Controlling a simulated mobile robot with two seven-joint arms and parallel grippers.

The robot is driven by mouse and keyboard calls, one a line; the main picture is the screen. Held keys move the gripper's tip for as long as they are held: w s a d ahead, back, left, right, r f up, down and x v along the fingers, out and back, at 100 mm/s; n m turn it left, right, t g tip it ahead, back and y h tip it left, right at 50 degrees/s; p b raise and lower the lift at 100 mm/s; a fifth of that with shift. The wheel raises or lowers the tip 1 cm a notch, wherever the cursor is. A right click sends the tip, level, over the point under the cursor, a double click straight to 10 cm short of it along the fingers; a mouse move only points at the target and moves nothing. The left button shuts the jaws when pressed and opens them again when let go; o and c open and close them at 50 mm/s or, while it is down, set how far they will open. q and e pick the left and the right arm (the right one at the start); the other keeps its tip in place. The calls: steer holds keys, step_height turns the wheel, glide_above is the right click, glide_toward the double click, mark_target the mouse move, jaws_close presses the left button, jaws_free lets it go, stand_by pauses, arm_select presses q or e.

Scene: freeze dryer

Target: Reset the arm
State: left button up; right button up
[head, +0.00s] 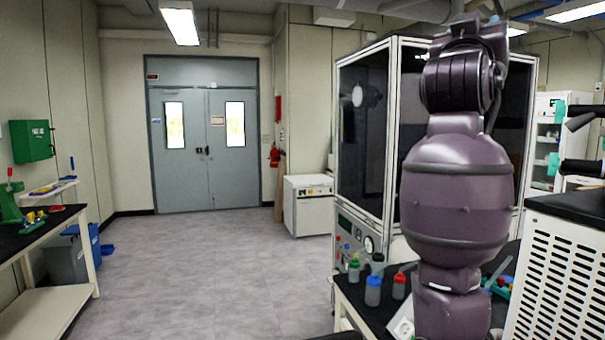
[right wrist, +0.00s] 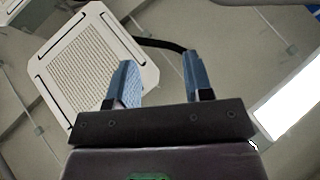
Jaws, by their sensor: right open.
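My right arm (head: 455,190) stands raised, large and purple, at the right of the head view. Its gripper is above the top edge of that view. In the right wrist view my right gripper (right wrist: 160,82) points up at the ceiling. Its two blue fingers are apart, with nothing between them. My left gripper is in neither view.
A glass-fronted cabinet (head: 362,130) stands behind my arm. A black bench (head: 352,292) with bottles (head: 373,290) is low at the right, beside a white vented unit (head: 560,270). Open floor (head: 200,270) leads to grey double doors (head: 205,150). A bench (head: 35,235) stands at left.

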steer(key=w+a+f+n+t+y, duration=0.1)
steer(key=w+f+n+y, duration=0.3)
steer(key=f, duration=0.6)
steer(key=w+a+f+n+t+y, duration=0.15)
steer(key=f+y, duration=0.35)
steer(key=f, duration=0.5)
steer(key=w+a+f+n+t+y, duration=0.15)
steer(key=f+n+y, duration=0.3)
steer(key=f, duration=0.65)
steer(key=s+d+f+g+y, duration=0.15)
steer(key=s+f, duration=0.25)
steer(key=f, duration=0.8)
steer(key=s+f+g+y, duration=0.2)
steer(key=s+f+g, duration=0.1)
steer(key=f, duration=1)
steer(key=s+d+f+m+g+h, duration=0.1)
steer(key=s+d+f+g, duration=0.1)
steer(key=s+f, duration=1.1)
steer(key=s+d+f+m+g+h, duration=0.1)
steer(key=s+f+g, duration=0.4)
steer(key=s+f, duration=0.8)
steer(key=shift+d, duration=0.5)
